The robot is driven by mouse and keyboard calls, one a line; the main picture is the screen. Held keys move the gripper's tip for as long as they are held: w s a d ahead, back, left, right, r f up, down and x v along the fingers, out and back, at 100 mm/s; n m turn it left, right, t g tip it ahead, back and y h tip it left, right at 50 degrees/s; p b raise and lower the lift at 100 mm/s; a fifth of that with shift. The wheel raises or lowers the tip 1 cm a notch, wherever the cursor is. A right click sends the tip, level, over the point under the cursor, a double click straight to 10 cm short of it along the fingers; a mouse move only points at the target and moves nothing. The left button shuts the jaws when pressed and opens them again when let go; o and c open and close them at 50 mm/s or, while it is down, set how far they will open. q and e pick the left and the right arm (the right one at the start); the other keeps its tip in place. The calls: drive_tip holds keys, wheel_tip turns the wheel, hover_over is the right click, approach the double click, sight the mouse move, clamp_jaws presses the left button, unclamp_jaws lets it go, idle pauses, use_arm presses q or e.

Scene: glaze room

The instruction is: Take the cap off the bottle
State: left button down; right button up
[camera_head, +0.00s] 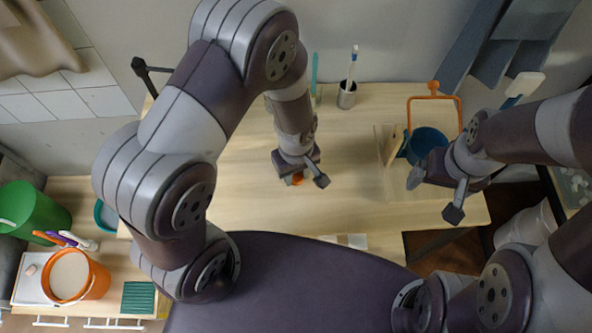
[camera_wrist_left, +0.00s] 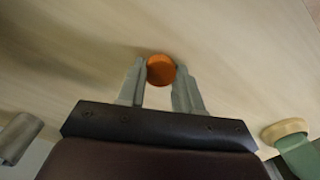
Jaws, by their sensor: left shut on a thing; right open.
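My left gripper (camera_head: 300,178) points down over the wooden table (camera_head: 240,195). It is shut on a small round orange piece (camera_head: 297,180). In the left wrist view the orange piece (camera_wrist_left: 160,70) shows as a disc between the two grey fingertips (camera_wrist_left: 160,82), and it looks like the bottle's cap. No bottle body shows clearly in either view, so I cannot tell whether the cap sits on it. My right gripper (camera_head: 434,195) is open and empty, at the table's right side, close to the blue pot.
The blue pot (camera_head: 428,142) and an upright wooden piece (camera_head: 393,146) stand at the right. An orange bucket (camera_head: 98,279) and a green bin (camera_head: 35,212) are at the left. The middle of the table is clear.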

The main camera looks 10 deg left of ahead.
use_arm(q)
drive_tip(key=c, duration=0.8)
unclamp_jaws()
drive_tip(key=shift+f, duration=0.1)
drive_tip(key=shift+o, duration=0.2)
